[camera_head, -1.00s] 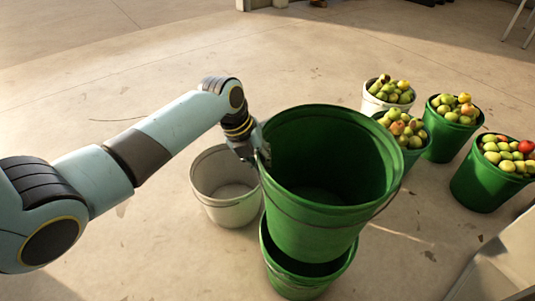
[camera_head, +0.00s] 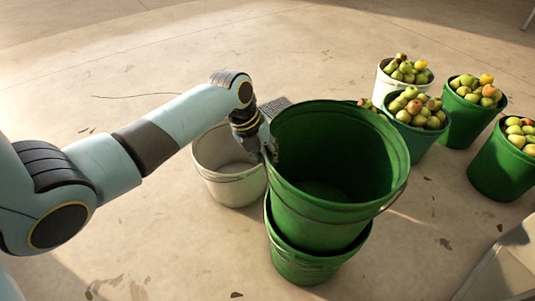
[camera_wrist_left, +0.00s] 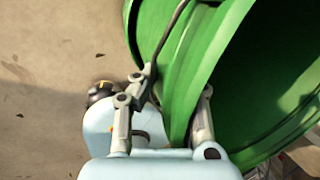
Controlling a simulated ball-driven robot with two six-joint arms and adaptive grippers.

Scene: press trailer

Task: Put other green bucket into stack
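My left gripper (camera_head: 268,148) is shut on the left rim of an empty green bucket (camera_head: 335,205). In the left wrist view my gripper (camera_wrist_left: 178,115) has one finger on each side of the green bucket's wall (camera_wrist_left: 185,70). The held bucket is slightly tilted, its open mouth facing up toward the camera. Its lower part overlaps another green bucket (camera_head: 300,268) standing on the floor below. How deep it sits inside that lower bucket is hidden. My right gripper is not in view.
An empty white bucket (camera_head: 232,185) stands on the floor left of the green buckets. Several buckets full of apples and pears stand at the right, one white (camera_head: 385,85) and others green (camera_head: 465,125). A pale panel (camera_head: 505,265) is at the lower right.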

